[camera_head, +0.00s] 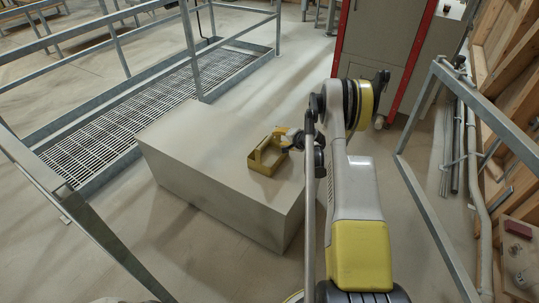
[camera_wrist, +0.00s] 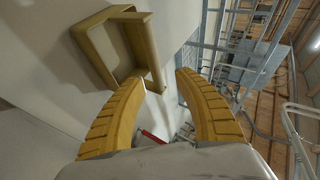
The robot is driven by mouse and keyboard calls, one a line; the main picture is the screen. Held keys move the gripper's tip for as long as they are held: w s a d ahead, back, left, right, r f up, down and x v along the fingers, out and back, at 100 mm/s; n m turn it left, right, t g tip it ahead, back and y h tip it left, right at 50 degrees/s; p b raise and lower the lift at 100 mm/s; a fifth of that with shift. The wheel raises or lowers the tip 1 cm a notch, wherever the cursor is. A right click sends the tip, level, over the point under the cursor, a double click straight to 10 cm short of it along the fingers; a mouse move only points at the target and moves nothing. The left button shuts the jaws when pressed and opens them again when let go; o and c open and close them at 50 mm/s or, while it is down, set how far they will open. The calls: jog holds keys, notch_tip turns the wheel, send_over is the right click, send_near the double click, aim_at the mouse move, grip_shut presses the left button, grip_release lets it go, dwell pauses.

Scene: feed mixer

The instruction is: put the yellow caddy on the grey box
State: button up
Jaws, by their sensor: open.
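The yellow caddy (camera_head: 265,161) stands upright on the top of the grey box (camera_head: 190,150), near its right side, with its handle raised. It also shows in the wrist view as the yellow caddy (camera_wrist: 143,47), just beyond my fingertips at the upper left. My gripper (camera_wrist: 155,76) is open, its two yellow fingers spread and nothing between them. In the head view my gripper (camera_head: 289,139) is just right of the caddy, partly hidden by my arm. The fingers look apart from the caddy, though the gap is hard to judge.
A metal railing and grating (camera_head: 130,105) run along the left of the box. Another rail (camera_head: 430,190) stands on the right. A grey cabinet with red edges (camera_head: 385,45) stands behind. The box top left of the caddy is clear.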

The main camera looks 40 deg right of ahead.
jog(key=w+a+r+n+g+y, duration=0.1)
jog(key=a+r+n, duration=0.1)
jog(key=a+r, duration=0.55)
jog(key=a+r+n, duration=0.2)
jog(key=a+r, duration=0.3)
jog(key=r, duration=0.5)
jog(key=s+a+r+n+g, duration=0.25)
jog(key=s+a+r, duration=0.45)
jog(key=a+r, duration=0.35)
jog(key=s+a+r+n, duration=0.3)
jog(key=s+a, duration=0.3)
jog(key=s, duration=0.1)
jog(key=s+a+r+n, duration=0.2)
jog(key=s+a, duration=0.4)
jog(key=s, duration=0.2)
jog(key=s+a+f+n, duration=0.1)
jog(key=s+n, duration=0.1)
jog(key=s, duration=0.4)
jog(key=s+a+n, duration=0.1)
jog(key=s+a, duration=0.1)
jog(key=s, duration=0.4)
jog(key=shift+s+a+f+n+g+h, duration=0.25)
jog(key=shift+s+f+n+g+h, duration=0.1)
jog(key=shift+s+f+g, duration=0.1)
